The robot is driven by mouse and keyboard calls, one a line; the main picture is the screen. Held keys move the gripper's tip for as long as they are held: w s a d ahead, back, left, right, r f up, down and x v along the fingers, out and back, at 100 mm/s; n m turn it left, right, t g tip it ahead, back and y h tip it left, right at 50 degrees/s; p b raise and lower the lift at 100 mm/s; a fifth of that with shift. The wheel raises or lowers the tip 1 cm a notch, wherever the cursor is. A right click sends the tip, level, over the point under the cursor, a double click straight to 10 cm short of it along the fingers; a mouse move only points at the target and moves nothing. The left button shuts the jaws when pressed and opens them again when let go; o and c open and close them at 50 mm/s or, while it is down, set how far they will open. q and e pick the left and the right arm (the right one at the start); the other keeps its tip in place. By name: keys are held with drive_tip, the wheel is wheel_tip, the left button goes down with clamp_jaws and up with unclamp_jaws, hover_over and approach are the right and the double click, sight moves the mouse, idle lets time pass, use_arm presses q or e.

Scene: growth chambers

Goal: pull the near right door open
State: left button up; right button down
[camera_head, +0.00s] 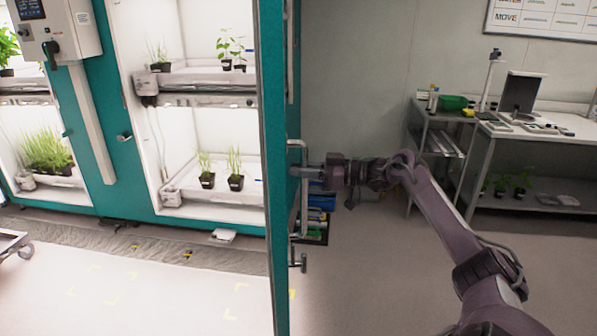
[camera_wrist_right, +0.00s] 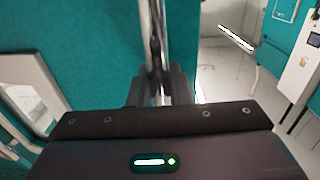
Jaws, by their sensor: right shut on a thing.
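The near right door (camera_head: 271,130) is teal and stands swung open, seen nearly edge-on in the head view. Its outer face also fills the upper left of the right wrist view (camera_wrist_right: 80,75). The door's upright metal bar handle (camera_head: 304,213) is on its right side. My right gripper (camera_head: 308,172) reaches in from the right and is shut on this handle. In the wrist view the bar (camera_wrist_right: 155,35) runs down between the fingers (camera_wrist_right: 160,92). My left gripper is not in view.
The lit chamber (camera_head: 205,125) left of the door holds potted seedlings on two shelves. A steel cart (camera_head: 441,115) and a bench (camera_head: 545,138) stand at the back right. The floor (camera_head: 370,275) right of the door is mostly clear.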

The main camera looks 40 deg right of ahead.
drive_tip(key=shift+f, duration=0.1)
drive_tip(key=c, duration=1.4)
unclamp_jaws()
drive_tip(key=shift+a, duration=0.1)
drive_tip(key=b+v, duration=0.2)
drive_tip(key=v, duration=0.6)
drive_tip(key=shift+b, duration=0.4)
